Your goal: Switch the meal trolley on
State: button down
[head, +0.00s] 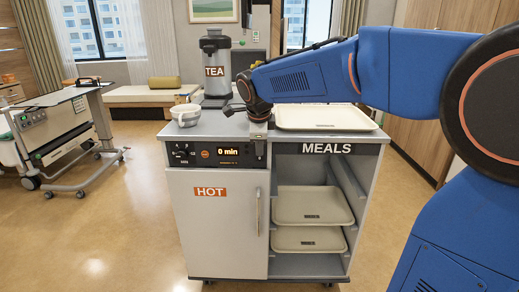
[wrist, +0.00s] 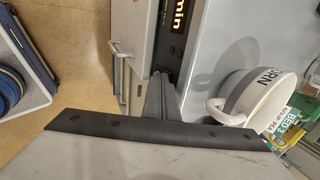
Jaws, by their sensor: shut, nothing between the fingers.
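The meal trolley (head: 214,235) stands in front of me with a grey door marked HOT on its left half. Its dark control panel (head: 180,163) above the door has a lit display (head: 228,151) reading "0 min", a dark knob (head: 181,154) and a round orange-red button (head: 205,154). My gripper (head: 259,148) points down at the right end of the panel, right of the display. In the wrist view its fingers (wrist: 160,82) are shut and empty, close to the panel edge. I cannot tell whether they touch it. Any control behind the fingers is hidden.
A white cup (wrist: 258,97) stands on the trolley top, left in the head view. A TEA urn (head: 215,62) stands behind, and a tray (head: 325,117) lies at the right. Two trays sit in the open MEALS bay. A bedside table (head: 70,92) is far left.

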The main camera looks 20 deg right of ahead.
jog(key=shift+r, duration=0.1)
jog(key=shift+r, duration=0.7)
jog(key=shift+r, duration=0.1)
jog(key=v, duration=1.7)
jog(key=shift+s, duration=0.15)
jog(key=s+d+f+n, duration=0.4)
jog(key=s+f+n, duration=0.6)
jog(key=s+f, duration=0.3)
jog(key=s+d+f+n+y, duration=0.1)
jog(key=s+d+f+n, duration=0.4)
jog(key=s+f+n, duration=0.6)
jog(key=s+f, duration=0.3)
jog(key=f, duration=0.1)
jog(key=shift+s+n+y, duration=0.25)
jog(key=shift+n+y, duration=0.05)
